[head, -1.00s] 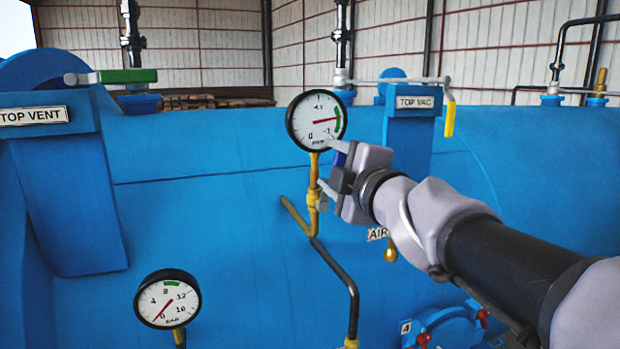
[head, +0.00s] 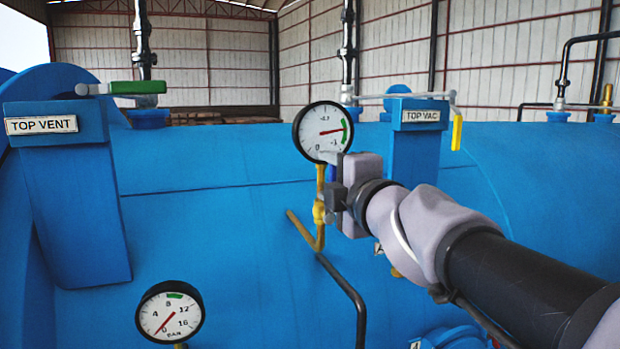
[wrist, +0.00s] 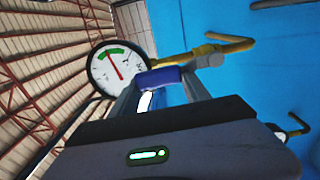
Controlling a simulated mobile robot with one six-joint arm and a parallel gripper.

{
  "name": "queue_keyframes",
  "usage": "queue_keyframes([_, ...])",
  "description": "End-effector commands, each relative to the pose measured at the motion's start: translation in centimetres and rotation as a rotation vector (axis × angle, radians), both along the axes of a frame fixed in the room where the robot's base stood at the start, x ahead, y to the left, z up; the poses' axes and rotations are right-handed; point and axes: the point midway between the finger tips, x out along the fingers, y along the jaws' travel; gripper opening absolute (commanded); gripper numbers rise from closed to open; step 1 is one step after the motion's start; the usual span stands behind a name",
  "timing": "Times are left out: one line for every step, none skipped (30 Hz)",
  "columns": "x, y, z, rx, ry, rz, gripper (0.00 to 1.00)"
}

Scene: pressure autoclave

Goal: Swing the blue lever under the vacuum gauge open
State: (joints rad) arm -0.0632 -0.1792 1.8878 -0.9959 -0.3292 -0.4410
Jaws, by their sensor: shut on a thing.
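The vacuum gauge (head: 323,132), round and white with a black rim, stands on a yellow pipe (head: 319,210) in the head view. It also shows in the wrist view (wrist: 118,67). The blue lever (wrist: 160,77) lies across the fingertips in the wrist view, below the gauge and beside the yellow pipe fitting. My gripper (wrist: 160,92) is shut on it. In the head view my gripper (head: 333,196) is just below the gauge, at the yellow valve. There its body hides most of the lever and the fingertips.
The blue tank (head: 230,240) fills the background. A TOP VAC post (head: 415,150) with a yellow-handled lever (head: 457,132) stands right behind my arm. A TOP VENT post (head: 65,190) with a green-handled lever (head: 138,87) is at left. A second gauge (head: 170,312) sits lower left.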

Motion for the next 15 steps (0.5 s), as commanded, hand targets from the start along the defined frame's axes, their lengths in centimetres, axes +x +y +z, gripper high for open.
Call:
queue_keyframes([0.0,0.0,0.2,-0.004,-0.004,0.002,0.56])
queue_keyframes([0.0,0.0,0.2,-0.004,-0.004,0.002,0.62])
queue_keyframes([0.0,0.0,0.2,-0.004,-0.004,0.002,0.64])
queue_keyframes([0.0,0.0,0.2,-0.003,-0.004,0.002,0.64])
queue_keyframes([0.0,0.0,0.1,-0.003,-0.003,0.001,0.64])
queue_keyframes([0.0,0.0,0.1,-0.002,-0.003,0.001,0.64])
queue_keyframes([0.0,0.0,0.1,-0.002,-0.003,0.001,0.64])
queue_keyframes([0.0,0.0,0.1,-0.002,-0.003,0.001,0.64])
queue_keyframes([0.0,0.0,0.1,-0.001,-0.003,0.001,0.64])
queue_keyframes([0.0,0.0,0.1,-0.001,-0.003,0.001,0.64])
queue_keyframes([-0.1,0.0,0.1,-0.002,-0.002,0.001,0.64])
queue_keyframes([-0.2,-0.1,0.1,-0.001,-0.003,0.001,0.64])
queue_keyframes([-0.4,-0.1,0.1,-0.002,-0.002,0.0,0.64])
queue_keyframes([-0.7,-0.2,0.1,-0.002,-0.002,0.0,0.64])
queue_keyframes([-1.3,-0.4,0.3,-0.002,-0.004,0.0,0.64])
